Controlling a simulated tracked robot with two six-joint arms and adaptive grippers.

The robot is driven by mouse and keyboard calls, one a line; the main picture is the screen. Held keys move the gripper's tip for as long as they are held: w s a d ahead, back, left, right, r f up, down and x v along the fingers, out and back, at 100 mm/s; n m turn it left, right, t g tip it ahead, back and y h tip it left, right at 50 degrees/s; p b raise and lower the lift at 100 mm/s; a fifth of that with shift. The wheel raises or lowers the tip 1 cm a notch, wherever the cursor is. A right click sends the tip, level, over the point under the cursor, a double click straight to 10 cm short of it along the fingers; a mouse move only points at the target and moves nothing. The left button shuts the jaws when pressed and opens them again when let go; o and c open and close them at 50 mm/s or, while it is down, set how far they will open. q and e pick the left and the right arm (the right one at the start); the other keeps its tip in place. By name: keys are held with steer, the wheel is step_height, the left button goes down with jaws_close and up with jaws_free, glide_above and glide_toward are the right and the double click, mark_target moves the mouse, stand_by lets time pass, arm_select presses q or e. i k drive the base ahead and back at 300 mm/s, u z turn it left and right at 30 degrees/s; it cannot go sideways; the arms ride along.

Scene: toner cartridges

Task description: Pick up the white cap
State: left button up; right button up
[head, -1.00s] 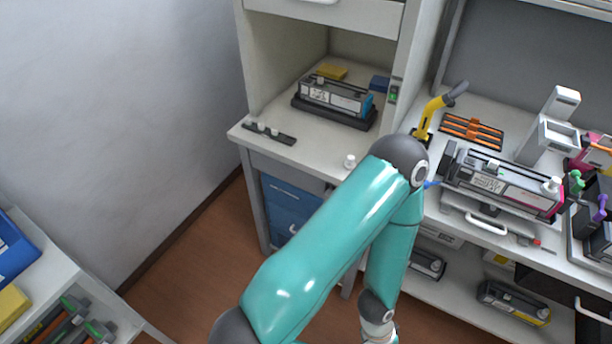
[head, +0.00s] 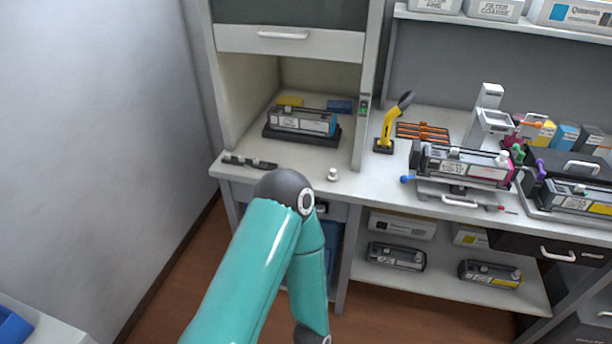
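Another white knob or cap (head: 503,157) sits on the magenta-ended toner cartridge (head: 465,165) on the bench. My teal arm comes up from the bottom left, with its dark elbow in front of the bench edge, left of and below the cap. Its forearm points down, and its gripper is below the picture. My other arm and gripper do not show. Nothing touches the white cap.
A cyan-ended cartridge (head: 303,121) sits in a black tray inside the bay. A dark strip (head: 250,162) lies at the left edge. A yellow-handled tool (head: 388,125) stands right of the cap. The bench around the cap is clear. Cartridges lie on the lower shelf (head: 450,282).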

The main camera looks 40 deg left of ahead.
mark_target(332, 177)
steer(key=u, duration=0.35)
steer(key=i, duration=0.65)
steer(key=u, duration=0.4)
